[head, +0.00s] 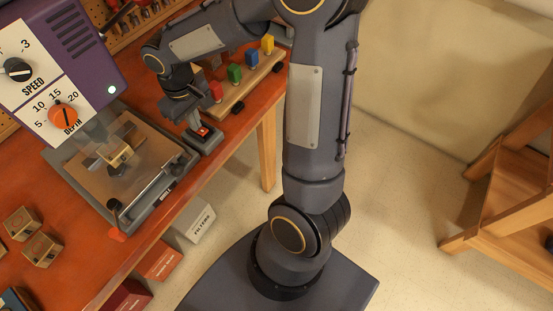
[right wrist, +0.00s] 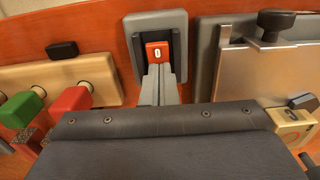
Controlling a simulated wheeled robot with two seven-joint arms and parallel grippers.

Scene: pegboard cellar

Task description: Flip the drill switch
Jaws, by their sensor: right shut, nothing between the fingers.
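The drill switch is a red rocker (right wrist: 157,50) marked "0" on a grey box (right wrist: 178,24); in the head view the grey box (head: 208,145) sits on the orange bench beside the drill's base. My right gripper (right wrist: 160,70) is shut and empty. Its fingertips are at the near edge of the rocker; I cannot tell whether they touch it. In the head view the right gripper (head: 199,127) points down over the box and partly hides the rocker. The purple drill body (head: 75,45) is at the upper left, with a small pale light on it. My left gripper is not in view.
A wooden block with coloured pegs (head: 245,85) stands just behind the switch. The drill's metal base (head: 65,165) with a clamped wooden block (head: 119,155) is to the left. Loose blocks (head: 41,250) lie on the bench. A wooden stool (head: 510,190) stands at right.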

